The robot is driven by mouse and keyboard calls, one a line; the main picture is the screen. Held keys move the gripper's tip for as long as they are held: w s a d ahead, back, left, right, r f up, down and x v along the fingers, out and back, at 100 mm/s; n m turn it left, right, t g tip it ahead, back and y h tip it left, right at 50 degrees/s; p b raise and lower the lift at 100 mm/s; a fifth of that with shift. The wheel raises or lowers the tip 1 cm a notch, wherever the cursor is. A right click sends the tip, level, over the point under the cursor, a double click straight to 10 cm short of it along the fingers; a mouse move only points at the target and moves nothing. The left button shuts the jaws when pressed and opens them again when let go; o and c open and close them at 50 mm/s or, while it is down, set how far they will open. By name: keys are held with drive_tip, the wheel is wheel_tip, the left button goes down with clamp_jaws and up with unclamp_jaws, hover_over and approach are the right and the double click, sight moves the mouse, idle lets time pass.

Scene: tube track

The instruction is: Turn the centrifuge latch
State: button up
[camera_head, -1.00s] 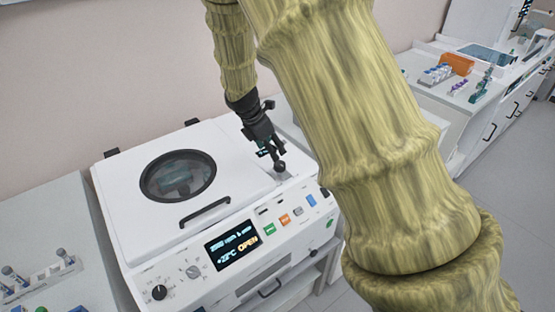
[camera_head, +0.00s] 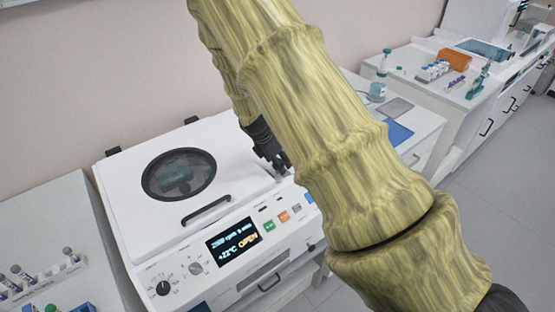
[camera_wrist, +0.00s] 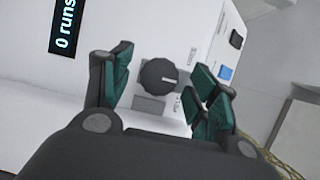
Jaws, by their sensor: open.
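The white centrifuge (camera_head: 140,220) stands at the left in the head view, its lid down with a round dark window and its display reading OPEN. My gripper (camera_head: 281,168) is at the right side of its top, pointing down. In the wrist view a dark round latch knob (camera_wrist: 158,76) with a pale pointer mark sits on the white surface, between the spread fingers of my gripper (camera_wrist: 163,63). The fingers are apart, with gaps to the knob on both sides. In the head view I cannot make out the knob behind the gripper and arm.
The lid handle (camera_head: 206,209) is a dark bar left of my gripper. A tube rack (camera_head: 40,278) stands on the left bench. A blue pad (camera_head: 398,133) and bottles stand on the bench behind at right. My arm covers the middle of the head view.

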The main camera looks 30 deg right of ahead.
drive_tip(key=shift+f, duration=0.1)
drive_tip(key=shift+c, duration=0.2)
drive_tip(key=c, duration=1)
